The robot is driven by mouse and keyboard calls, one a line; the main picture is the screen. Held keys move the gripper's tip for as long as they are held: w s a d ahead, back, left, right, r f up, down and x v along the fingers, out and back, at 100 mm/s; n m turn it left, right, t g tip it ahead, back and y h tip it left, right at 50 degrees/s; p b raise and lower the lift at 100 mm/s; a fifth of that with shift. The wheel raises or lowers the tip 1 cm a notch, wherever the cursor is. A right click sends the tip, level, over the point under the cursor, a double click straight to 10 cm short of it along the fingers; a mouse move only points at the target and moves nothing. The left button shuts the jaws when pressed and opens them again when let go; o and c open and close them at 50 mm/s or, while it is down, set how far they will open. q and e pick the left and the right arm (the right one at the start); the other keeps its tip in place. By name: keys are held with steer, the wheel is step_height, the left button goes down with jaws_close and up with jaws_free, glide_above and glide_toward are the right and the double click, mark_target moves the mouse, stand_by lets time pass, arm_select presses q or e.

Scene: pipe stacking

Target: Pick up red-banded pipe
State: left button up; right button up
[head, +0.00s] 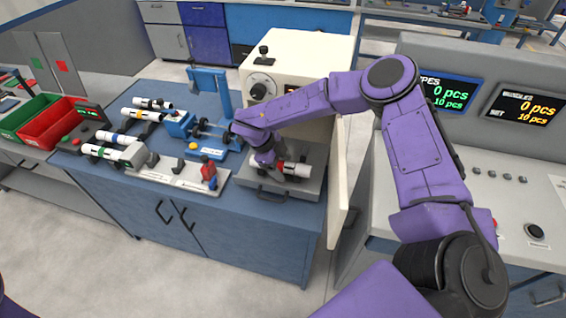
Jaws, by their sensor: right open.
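The red-banded pipe (297,170) is white and lies on a grey tray (300,190) at the front of a cream machine. The red band is at its left part, close to my right gripper. My right gripper (275,163) is open at the left end of this pipe, pointing down. Its fingers are small and partly hidden by my purple wrist, so I cannot tell if they touch the pipe. My left gripper is out of view.
A blue fixture (205,125) stands mid-bench. Green and red bins (48,122) are at far left. The cream machine (300,50) stands behind the tray.

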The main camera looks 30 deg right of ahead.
mark_target(279, 164)
steer(key=w+f, duration=0.3)
steer(key=shift+w+d, duration=0.1)
steer(key=shift+d, duration=0.1)
steer(key=shift+w, duration=0.25)
steer(key=c, duration=0.3)
steer(key=shift+s+r, duration=0.1)
steer(key=shift+s, duration=0.1)
steer(key=c, duration=0.5)
steer(key=shift+s+r, duration=0.2)
steer(key=shift+s, duration=0.1)
steer(key=c, duration=0.3)
steer(key=shift+s+r, duration=0.15)
steer(key=shift+s, duration=0.15)
steer(key=shift+w, duration=0.4)
steer(key=shift+w+r+b, duration=0.1)
steer(key=shift+r+b, duration=0.15)
steer(key=shift+b, duration=0.35)
steer(key=shift+r+b, duration=0.7)
steer(key=shift+r, duration=0.15)
arm_select(q)
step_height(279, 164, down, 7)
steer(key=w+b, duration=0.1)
steer(key=b, duration=0.3)
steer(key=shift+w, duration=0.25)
arm_select(e)
steer(key=s+a+r, duration=0.5)
steer(key=a+r, duration=0.5)
steer(key=a, duration=0.3)
steer(key=shift+r, duration=0.3)
